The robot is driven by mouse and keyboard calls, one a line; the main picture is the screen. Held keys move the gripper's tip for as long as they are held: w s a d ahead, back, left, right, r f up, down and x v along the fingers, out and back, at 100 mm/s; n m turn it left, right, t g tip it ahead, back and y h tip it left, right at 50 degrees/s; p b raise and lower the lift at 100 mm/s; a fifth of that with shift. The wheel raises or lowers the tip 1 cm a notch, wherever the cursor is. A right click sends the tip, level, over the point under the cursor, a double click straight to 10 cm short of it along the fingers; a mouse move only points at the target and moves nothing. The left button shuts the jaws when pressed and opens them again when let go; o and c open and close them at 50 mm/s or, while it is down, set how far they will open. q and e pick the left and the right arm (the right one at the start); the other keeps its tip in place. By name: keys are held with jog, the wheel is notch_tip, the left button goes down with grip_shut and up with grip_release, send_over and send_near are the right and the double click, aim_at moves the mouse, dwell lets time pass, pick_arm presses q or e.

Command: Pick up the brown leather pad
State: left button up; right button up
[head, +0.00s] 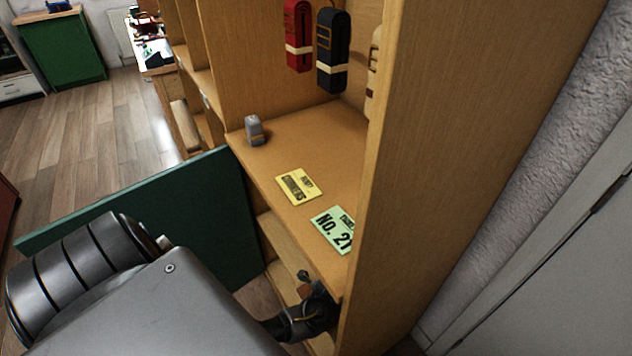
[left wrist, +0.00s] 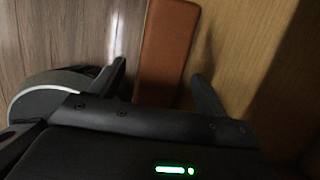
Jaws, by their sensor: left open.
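The brown leather pad (left wrist: 168,42) shows in the left wrist view as a long reddish-brown strip beside a wooden wall. My left gripper (left wrist: 160,72) is open, with one finger on each side of the pad's near end. I see no clear contact between fingers and pad. In the head view my left gripper (head: 311,284) is low inside the wooden cabinet, below its shelf top. A small reddish-brown patch between its fingers there may be the pad; most of it is hidden. My right gripper is in neither view.
The cabinet's right side panel (head: 440,120) stands close beside the gripper. The shelf top (head: 315,145) above holds a yellow card (head: 297,187), a green "No. 21" card (head: 334,229) and a grey object (head: 254,130). A green door panel (head: 200,215) stands open on the left.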

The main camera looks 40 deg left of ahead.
pick_arm(q)
jog(key=shift+c, duration=0.7)
jog(key=c, duration=1)
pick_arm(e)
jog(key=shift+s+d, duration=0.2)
pick_arm(q)
jog(key=shift+o, duration=0.2)
